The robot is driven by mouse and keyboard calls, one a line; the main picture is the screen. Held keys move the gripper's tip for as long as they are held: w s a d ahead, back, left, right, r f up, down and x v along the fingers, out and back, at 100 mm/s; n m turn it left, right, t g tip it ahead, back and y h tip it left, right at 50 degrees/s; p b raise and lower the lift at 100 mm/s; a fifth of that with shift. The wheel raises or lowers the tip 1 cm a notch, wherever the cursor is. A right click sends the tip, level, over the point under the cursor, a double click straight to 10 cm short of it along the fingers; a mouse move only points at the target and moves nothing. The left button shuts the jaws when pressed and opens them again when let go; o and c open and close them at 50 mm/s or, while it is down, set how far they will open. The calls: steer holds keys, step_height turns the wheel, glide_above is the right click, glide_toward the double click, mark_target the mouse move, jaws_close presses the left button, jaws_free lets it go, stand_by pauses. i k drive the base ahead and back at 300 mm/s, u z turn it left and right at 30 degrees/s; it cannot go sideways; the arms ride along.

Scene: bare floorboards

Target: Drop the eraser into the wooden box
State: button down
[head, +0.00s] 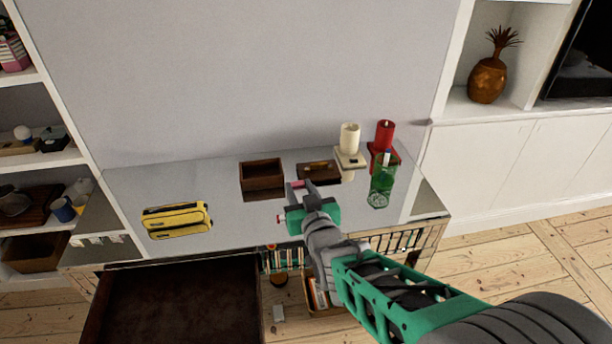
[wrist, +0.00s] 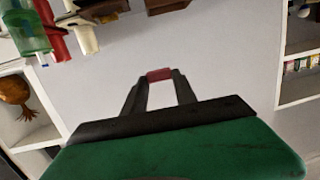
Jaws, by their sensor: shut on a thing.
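The eraser is a small red-pink block (wrist: 159,74) held between the two fingertips in the wrist view. It also shows as a small pink piece in the head view (head: 297,184). My gripper (head: 301,188) is shut on it, above the glossy grey tabletop. The wooden box (head: 262,186) is dark brown and open-topped, and stands at the back of the tabletop. In the head view it is just left of my gripper, with a gap between them. In the wrist view, a brown box wall (wrist: 166,6) shows at the top edge, beyond the fingertips.
A shallow brown tray (head: 325,177) lies right of the box. A cream candle (head: 349,138), a red candle (head: 384,133) and a green glass (head: 381,190) stand further right. A yellow case (head: 177,219) lies left. Between case and box the tabletop is clear.

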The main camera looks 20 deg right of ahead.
mark_target(261, 174)
steer(key=z, duration=0.75)
steer(key=i, duration=0.75)
steer(key=u, duration=3.7)
